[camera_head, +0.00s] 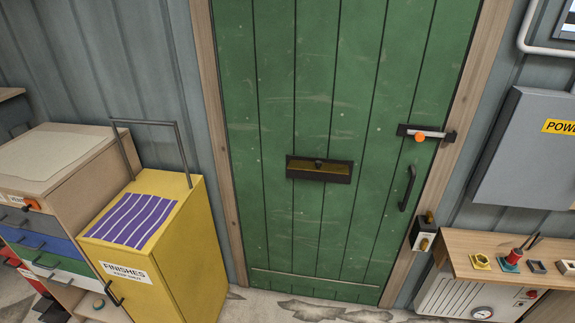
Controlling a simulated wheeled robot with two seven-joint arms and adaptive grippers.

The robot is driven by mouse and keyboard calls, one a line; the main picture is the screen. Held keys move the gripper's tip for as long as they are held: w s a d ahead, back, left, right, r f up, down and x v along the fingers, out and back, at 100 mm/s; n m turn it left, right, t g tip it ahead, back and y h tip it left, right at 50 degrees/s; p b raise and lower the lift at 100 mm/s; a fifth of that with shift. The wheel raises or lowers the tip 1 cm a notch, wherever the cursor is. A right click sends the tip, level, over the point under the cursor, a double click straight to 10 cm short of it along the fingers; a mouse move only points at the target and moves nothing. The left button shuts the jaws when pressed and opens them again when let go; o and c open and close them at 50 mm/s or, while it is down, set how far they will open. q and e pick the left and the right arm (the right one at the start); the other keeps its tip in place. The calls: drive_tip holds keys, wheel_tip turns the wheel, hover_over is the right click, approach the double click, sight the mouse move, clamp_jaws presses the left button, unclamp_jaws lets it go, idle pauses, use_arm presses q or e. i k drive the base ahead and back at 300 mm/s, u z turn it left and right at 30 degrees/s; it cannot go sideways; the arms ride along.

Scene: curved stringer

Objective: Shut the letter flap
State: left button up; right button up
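The letter flap (330,167) is a brass-brown plate in a dark frame on the green plank door (290,90), a little below the middle of the view. A small dark knob shows near its upper edge. A dark band runs along the lower part of the frame. I cannot tell for certain how far the flap is tilted. Neither of my grippers is in view, and nothing touches the flap.
The door has a bolt with an orange knob (420,137) and a dark pull handle (408,188) at right. A yellow cabinet (180,240) stands left, a wooden shelf (480,245) right. The floor before the door looks clear.

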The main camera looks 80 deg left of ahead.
sight(319, 167)
drive_tip(key=u, duration=2.45)
drive_tip(key=k, duration=0.5)
drive_tip(key=z, duration=0.95)
drive_tip(key=i, duration=1.35)
drive_tip(key=u, duration=0.55)
